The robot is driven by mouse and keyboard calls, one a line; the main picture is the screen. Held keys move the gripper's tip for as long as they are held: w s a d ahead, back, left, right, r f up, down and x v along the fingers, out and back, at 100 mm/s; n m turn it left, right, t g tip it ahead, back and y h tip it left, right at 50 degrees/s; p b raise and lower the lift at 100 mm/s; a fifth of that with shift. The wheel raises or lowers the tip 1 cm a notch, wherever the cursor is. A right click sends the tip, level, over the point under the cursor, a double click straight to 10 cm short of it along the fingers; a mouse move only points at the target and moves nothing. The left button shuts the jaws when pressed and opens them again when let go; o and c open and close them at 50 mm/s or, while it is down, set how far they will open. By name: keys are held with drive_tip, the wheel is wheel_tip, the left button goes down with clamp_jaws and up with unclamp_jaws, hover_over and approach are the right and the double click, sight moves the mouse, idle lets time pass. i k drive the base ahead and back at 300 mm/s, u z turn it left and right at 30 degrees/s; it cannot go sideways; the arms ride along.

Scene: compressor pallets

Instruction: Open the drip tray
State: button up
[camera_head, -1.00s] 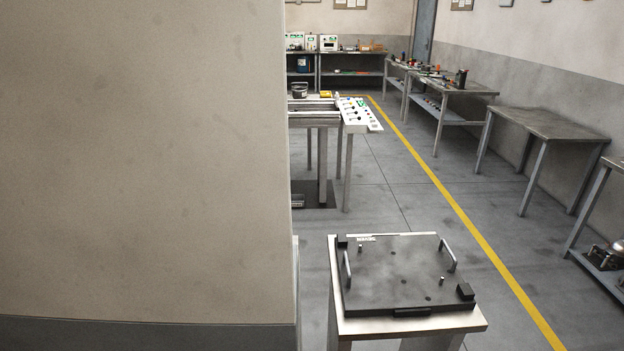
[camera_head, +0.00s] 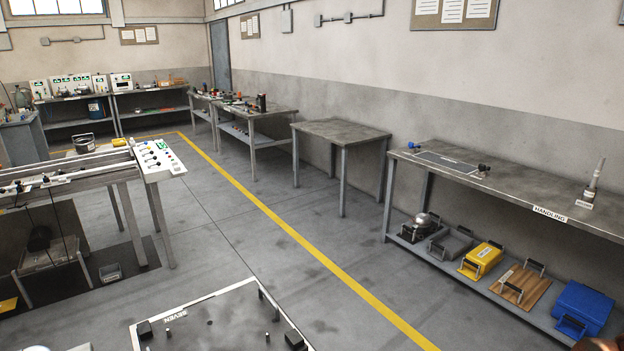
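I cannot pick out the drip tray for certain. A conveyor-like bench (camera_head: 95,178) with a white control panel (camera_head: 160,158) stands at the left. Under it lies a dark floor mat or pan (camera_head: 125,272) with a small grey bin (camera_head: 110,272) on it. Whether any of these is the drip tray cannot be told. My gripper is not in view.
A dark fixture plate (camera_head: 225,325) on a stand is cut off at the bottom. At the right, the handling bench (camera_head: 520,195) has a blue case (camera_head: 583,305) and a yellow case (camera_head: 482,258) on its lower shelf. The floor along the yellow line (camera_head: 300,240) is clear.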

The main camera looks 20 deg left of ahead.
sight(26, 264)
drive_tip(key=u, duration=0.1)
drive_tip(key=i, duration=2.3)
drive_tip(key=u, duration=1.1)
drive_tip(key=i, duration=1.4)
drive_tip(key=u, duration=1.7)
drive_tip(key=i, duration=2.2)
drive_tip(key=u, duration=0.4)
drive_tip(key=i, duration=0.95)
drive_tip(key=u, duration=0.6)
drive_tip(key=i, duration=0.95)
drive_tip(key=u, duration=0.2)
